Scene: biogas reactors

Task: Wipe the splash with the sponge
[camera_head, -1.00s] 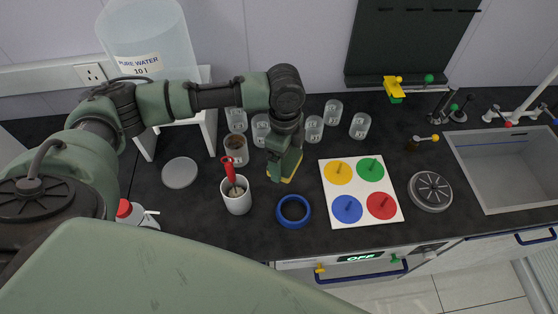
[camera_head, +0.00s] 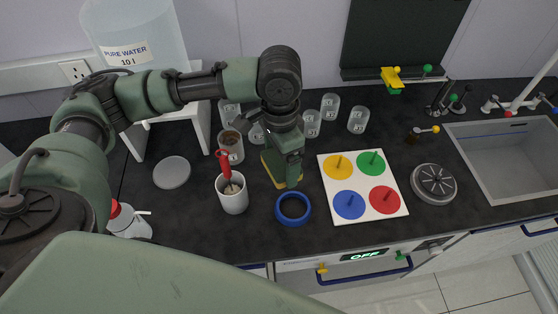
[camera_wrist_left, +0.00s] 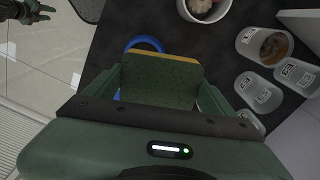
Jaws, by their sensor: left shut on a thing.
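My left gripper (camera_head: 284,180) is shut on the sponge (camera_head: 268,172), low over the dark worktop, left of the board with coloured discs. The sponge also shows in the left wrist view (camera_wrist_left: 160,88), dark green with a yellow edge, between the two fingers. I cannot tell whether it touches the worktop. I do not see the splash; it may be hidden under the sponge or gripper. A dark green gripper, seemingly my right one (camera_wrist_left: 32,12), shows small at the top left of the left wrist view; its jaws are unclear.
A blue ring (camera_head: 293,208) lies just in front of the sponge. A white cup (camera_head: 232,197) with a red-handled tool stands to its left, a jar with brown contents (camera_head: 231,148) behind that. Several clear jars (camera_head: 311,124) stand behind. The disc board (camera_head: 390,208) is close on the right.

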